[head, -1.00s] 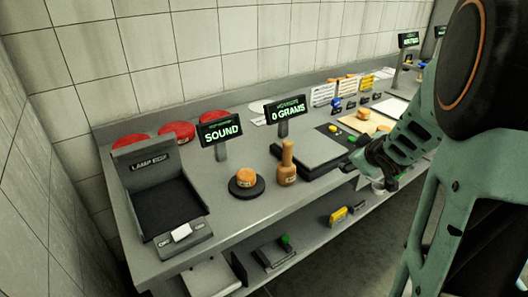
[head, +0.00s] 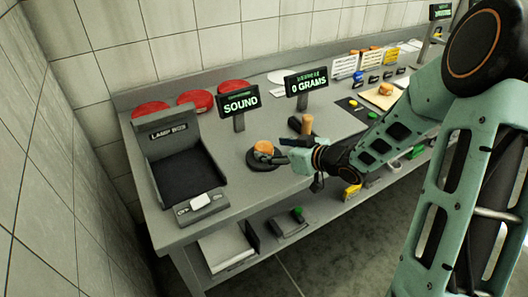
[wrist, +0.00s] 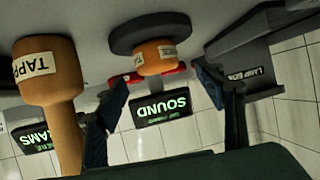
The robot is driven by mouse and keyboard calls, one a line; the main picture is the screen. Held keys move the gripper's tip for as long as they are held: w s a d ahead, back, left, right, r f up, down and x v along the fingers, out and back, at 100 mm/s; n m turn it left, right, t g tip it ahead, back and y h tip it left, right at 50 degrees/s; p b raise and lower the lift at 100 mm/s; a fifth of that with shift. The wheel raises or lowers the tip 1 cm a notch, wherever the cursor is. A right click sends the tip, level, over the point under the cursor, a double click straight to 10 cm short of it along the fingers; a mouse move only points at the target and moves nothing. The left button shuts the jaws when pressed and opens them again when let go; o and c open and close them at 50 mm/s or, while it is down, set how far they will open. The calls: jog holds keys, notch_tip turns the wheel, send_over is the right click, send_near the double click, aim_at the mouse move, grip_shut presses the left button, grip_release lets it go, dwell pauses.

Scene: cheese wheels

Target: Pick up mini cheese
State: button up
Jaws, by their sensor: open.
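The mini cheese, a small orange wheel with a pale label (head: 264,147), sits on a round black pad (head: 260,165) on the grey bench. My gripper (head: 272,157) is open at the right side of the cheese and partly overlaps the pad in the head view. In the wrist view, which is upside down, the cheese (wrist: 154,58) shows on its pad (wrist: 148,34), between and beyond the two open fingers (wrist: 166,97). Nothing is between the fingertips; I cannot tell the exact gap to the cheese.
A wooden tapper (wrist: 50,75) stands close beside the pad, partly behind my gripper in the head view. The SOUND sign (head: 239,103) stands behind the pad. A dark lamp box (head: 180,165) is to the left, with red wheels (head: 195,101) behind it.

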aim_at(268, 149)
jog(key=x, duration=0.5)
jog(key=shift+w+f, duration=0.15)
jog(key=shift+f, duration=0.25)
jog(key=c, duration=1.3)
